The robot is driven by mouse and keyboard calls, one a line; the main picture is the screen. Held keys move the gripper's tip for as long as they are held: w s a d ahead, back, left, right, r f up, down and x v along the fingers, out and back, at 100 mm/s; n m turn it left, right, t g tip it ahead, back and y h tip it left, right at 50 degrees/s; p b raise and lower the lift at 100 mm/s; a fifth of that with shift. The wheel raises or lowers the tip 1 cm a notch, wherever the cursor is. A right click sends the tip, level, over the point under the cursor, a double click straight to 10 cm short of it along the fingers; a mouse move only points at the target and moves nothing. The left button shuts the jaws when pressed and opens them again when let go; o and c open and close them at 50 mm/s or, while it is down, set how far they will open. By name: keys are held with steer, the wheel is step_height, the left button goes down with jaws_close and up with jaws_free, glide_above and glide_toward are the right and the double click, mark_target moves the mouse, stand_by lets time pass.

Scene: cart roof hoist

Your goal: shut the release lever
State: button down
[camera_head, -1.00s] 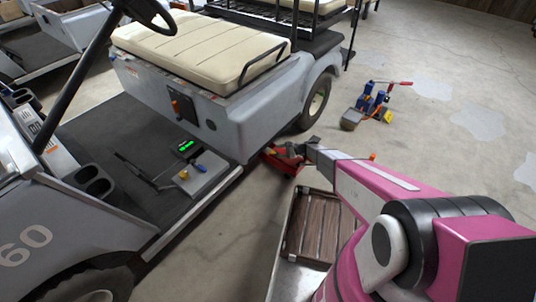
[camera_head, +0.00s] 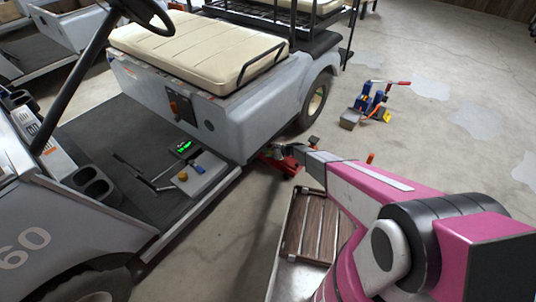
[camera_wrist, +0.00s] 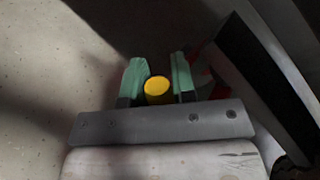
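A red jack (camera_head: 285,164) stands on the floor by the cart's side, below the seat box. My gripper (camera_head: 284,152) is right over it, and partly hides it. In the wrist view my gripper (camera_wrist: 158,75) has its two green fingers apart. A round yellow knob (camera_wrist: 158,88) lies between them, close to both finger pads; I cannot see firm contact. It may be the end of the release lever; the rest of the lever is hidden. A bit of red (camera_wrist: 203,78) shows just right of the fingers.
The grey cart (camera_head: 225,130) with a cream seat fills the left and middle. A blue jack (camera_head: 370,102) with a red handle stands on the floor at the right. A wooden-slatted tray (camera_head: 285,240) is below my arm. Open floor lies to the right.

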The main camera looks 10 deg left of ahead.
steer(key=shift+w+d+r+m+g+y, duration=0.3)
steer(key=shift+w+r+m+g+y, duration=0.3)
steer(key=shift+m, duration=0.3)
steer(key=c, duration=0.9)
jaws_free()
